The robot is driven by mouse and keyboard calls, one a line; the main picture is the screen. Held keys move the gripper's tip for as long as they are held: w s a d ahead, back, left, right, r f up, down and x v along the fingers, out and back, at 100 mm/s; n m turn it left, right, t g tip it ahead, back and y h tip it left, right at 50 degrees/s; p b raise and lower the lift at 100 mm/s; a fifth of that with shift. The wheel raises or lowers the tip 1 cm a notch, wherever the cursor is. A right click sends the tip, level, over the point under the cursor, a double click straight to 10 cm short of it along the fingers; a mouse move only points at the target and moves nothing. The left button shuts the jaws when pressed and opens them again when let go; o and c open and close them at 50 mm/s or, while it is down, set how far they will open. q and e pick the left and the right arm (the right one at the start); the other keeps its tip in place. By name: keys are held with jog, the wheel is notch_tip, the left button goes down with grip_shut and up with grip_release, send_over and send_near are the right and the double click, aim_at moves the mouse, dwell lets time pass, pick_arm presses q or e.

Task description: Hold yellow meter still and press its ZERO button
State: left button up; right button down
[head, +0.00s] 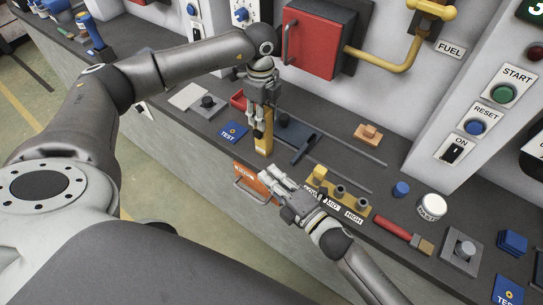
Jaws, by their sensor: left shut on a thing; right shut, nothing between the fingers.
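The yellow meter (264,146) stands on the dark bench, below my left gripper. My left gripper (259,132) points down from above and is shut on the meter's upper part, hiding its top. My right gripper (267,178) is shut and empty. It comes from the lower right, and its fingertips show just below the meter in the picture, near the bench's front edge. A gap shows between them and the meter. The ZERO button cannot be made out at this size.
An orange drawer front with a handle (243,191) is close to my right gripper. A yellow block with grey sockets (350,198) stands to its right. A blue TEST card (232,132) lies left of the meter, and a dark T-shaped piece (299,146) lies right of it.

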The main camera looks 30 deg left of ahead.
pick_arm(q)
jog(key=shift+f, duration=0.1)
jog(key=o, duration=1.2)
jog(key=shift+w+a, duration=0.1)
jog(key=shift+o, duration=0.2)
